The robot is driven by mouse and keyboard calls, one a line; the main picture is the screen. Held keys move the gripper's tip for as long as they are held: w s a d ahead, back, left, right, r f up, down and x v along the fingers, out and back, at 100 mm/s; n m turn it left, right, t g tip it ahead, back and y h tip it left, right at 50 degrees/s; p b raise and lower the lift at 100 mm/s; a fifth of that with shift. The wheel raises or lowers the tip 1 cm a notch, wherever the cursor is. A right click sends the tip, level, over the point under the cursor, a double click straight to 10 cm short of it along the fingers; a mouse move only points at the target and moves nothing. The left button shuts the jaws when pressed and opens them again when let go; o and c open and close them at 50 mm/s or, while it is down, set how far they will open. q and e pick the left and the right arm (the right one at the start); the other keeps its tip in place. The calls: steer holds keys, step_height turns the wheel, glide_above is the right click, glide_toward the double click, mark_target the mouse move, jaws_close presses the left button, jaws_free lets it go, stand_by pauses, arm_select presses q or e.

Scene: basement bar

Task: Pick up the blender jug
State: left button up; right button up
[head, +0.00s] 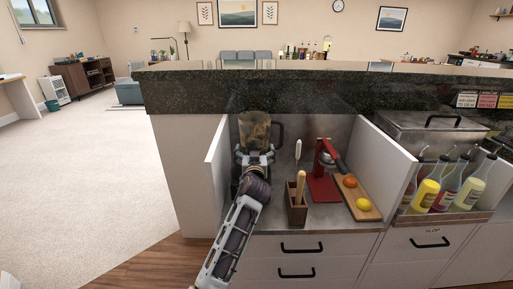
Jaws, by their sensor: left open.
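The blender jug (257,127) is a see-through, brownish jug with a dark handle on its right side. It stands upright at the back left of a recessed counter bay. My left gripper (256,157) is just in front of the jug's lower part, with its fingers spread. The gripper and wrist hide the jug's bottom, and I cannot tell whether the fingers touch it. My right gripper is not in view.
A white side panel (216,148) stands close left of the jug. Right of the arm are a wooden utensil box (297,208), a red citrus press (322,185) and a board (350,190) with fruit.

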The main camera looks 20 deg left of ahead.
arm_select(q)
steer(key=shift+r, duration=0.1)
steer(key=c, duration=1.4)
steer(key=shift+r, duration=0.1)
steer(key=shift+c, duration=0.2)
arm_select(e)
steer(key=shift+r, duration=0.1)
